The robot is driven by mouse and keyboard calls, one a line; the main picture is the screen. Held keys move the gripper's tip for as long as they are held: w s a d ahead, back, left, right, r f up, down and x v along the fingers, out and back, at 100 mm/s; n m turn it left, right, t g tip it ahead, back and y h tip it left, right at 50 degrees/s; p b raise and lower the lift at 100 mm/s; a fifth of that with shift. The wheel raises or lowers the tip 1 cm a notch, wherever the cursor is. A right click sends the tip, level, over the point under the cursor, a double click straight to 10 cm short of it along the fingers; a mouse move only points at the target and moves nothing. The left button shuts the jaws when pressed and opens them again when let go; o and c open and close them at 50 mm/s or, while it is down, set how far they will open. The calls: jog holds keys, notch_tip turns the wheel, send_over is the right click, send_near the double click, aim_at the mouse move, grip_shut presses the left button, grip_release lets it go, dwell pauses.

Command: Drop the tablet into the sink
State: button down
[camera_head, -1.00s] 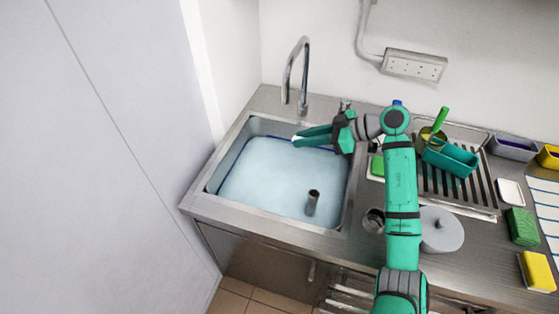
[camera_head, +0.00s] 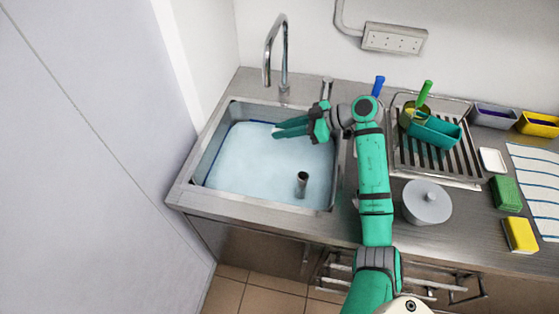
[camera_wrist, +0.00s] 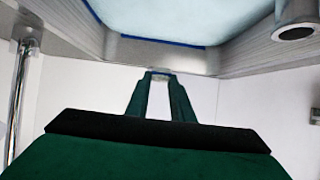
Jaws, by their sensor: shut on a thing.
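The sink (camera_head: 187,187) is a steel basin on the left of the counter, filled with pale blue, foamy-looking water. My gripper (camera_head: 276,132) reaches in from the right, its green fingers over the back part of the basin and pointing left. In the wrist view, the fingers (camera_wrist: 159,76) are closed on a small pale piece, the tablet (camera_wrist: 160,77), at their tips. The tablet is mostly hidden by the fingers, and in the head view I cannot make it out clearly. The sink also shows at the top of the wrist view (camera_wrist: 150,52).
A tall tap (camera_head: 284,60) stands behind the sink, and a short grey pipe (camera_head: 302,185) rises from the water. Right of my arm are a lidded grey pot (camera_head: 427,203), a dish rack (camera_head: 440,179), a green sponge (camera_head: 506,193) and a yellow sponge (camera_head: 520,235).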

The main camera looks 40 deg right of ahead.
jog(key=c, duration=1.5)
grip_release()
jog(key=shift+o, duration=0.2)
jog(key=shift+s, duration=0.1)
jog(key=v, duration=1)
jog(key=shift+s+d+r, duration=0.2)
jog(key=shift+d, duration=0.1)
